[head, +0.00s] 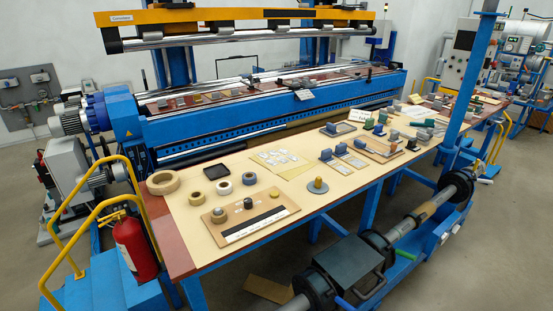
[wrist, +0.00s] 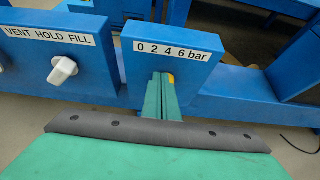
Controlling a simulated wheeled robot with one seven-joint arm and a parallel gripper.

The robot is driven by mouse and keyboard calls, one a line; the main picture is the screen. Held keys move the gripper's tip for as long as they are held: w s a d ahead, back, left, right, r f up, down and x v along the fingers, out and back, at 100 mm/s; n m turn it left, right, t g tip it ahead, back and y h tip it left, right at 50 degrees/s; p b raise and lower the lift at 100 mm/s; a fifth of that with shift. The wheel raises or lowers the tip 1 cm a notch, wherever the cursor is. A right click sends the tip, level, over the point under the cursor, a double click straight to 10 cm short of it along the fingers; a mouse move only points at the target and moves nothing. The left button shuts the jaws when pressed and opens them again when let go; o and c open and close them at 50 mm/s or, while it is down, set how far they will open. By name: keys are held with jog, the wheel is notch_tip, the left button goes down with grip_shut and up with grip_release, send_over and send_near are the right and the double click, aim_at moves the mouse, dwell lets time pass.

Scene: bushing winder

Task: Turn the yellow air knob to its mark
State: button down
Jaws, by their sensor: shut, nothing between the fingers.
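In the wrist view, a blue block carries a white scale plate (wrist: 172,50) reading 0 2 4 6 bar. The yellow air knob (wrist: 171,78) sits below the plate; only a small yellow part shows at the right of my fingertips. My gripper (wrist: 161,77) is shut, its green fingers together in front of the knob and hiding most of it. Whether the fingers touch the knob, and which number it points to, I cannot tell. My gripper is not in the head view, and I cannot make out the knob there.
Left of the scale block, a second blue block has a white knob (wrist: 62,70) under a VENT HOLD FILL label (wrist: 48,37). A blue beam runs behind both. The head view shows a long worktable (head: 190,240) with several parts, and a red extinguisher (head: 135,250).

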jog(key=shift+f, duration=0.1)
jog(key=shift+w+d, duration=0.45)
jog(key=shift+d, duration=0.1)
dwell(0.5)
jog(key=shift+w+d, duration=0.3)
jog(key=shift+d, duration=0.2)
dwell(0.4)
jog(key=shift+r, duration=0.4)
jog(key=shift+d, duration=0.1)
jog(key=s+d, duration=0.1)
jog(key=s, duration=0.1)
jog(key=s+d, duration=0.2)
jog(key=shift+s+d, duration=0.15)
jog(key=shift+s, duration=0.25)
